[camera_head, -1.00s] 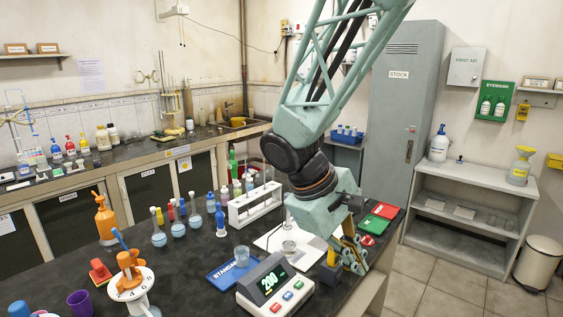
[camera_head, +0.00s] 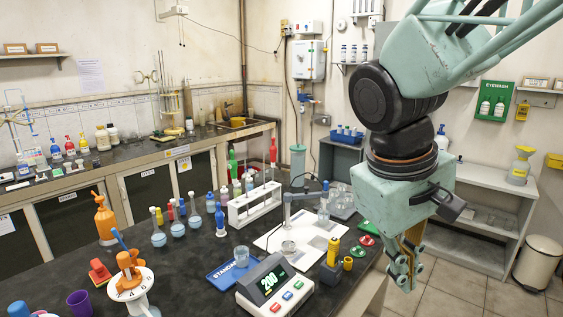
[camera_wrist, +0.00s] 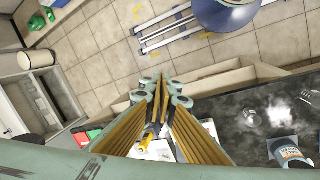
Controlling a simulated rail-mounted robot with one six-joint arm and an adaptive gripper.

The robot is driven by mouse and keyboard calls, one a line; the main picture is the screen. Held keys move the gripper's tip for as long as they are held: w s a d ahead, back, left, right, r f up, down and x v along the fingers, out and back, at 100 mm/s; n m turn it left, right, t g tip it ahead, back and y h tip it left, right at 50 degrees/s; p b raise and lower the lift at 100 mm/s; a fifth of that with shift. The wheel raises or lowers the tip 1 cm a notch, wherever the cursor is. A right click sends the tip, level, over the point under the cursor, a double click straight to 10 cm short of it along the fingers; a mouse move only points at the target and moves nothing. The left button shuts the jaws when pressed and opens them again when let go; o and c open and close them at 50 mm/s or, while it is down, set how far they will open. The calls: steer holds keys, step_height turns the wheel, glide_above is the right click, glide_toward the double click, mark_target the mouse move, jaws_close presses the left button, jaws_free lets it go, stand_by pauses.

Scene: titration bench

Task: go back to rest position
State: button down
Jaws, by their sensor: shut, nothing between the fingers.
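My gripper (camera_head: 408,262) hangs at the right in the head view, pointing down, past the right edge of the dark bench (camera_head: 190,280). Its brass-coloured fingers are shut with nothing between them. In the wrist view the fingers of my gripper (camera_wrist: 161,82) come together at the middle, above the floor and the bench's edge. My arm reaches down from the upper right.
A readout box (camera_head: 275,286), a yellow-and-black tool (camera_head: 332,256), a beaker (camera_head: 241,256) and a white test-tube rack (camera_head: 254,203) stand on the bench. A grey shelf unit (camera_head: 487,215) and a bin (camera_head: 538,262) stand at the right. Tiled floor lies below my gripper.

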steer(key=s+r+m+t+y, duration=0.1)
steer(key=s+r+m, duration=0.1)
steer(key=s, duration=0.5)
steer(key=s+r+m+t+y, duration=0.1)
steer(key=s+r+m+y, duration=0.1)
steer(key=s, duration=0.6)
steer(key=shift+s+a+r+t, duration=0.15)
steer(key=shift+a+r+t, duration=0.1)
steer(key=shift+a+t, duration=0.1)
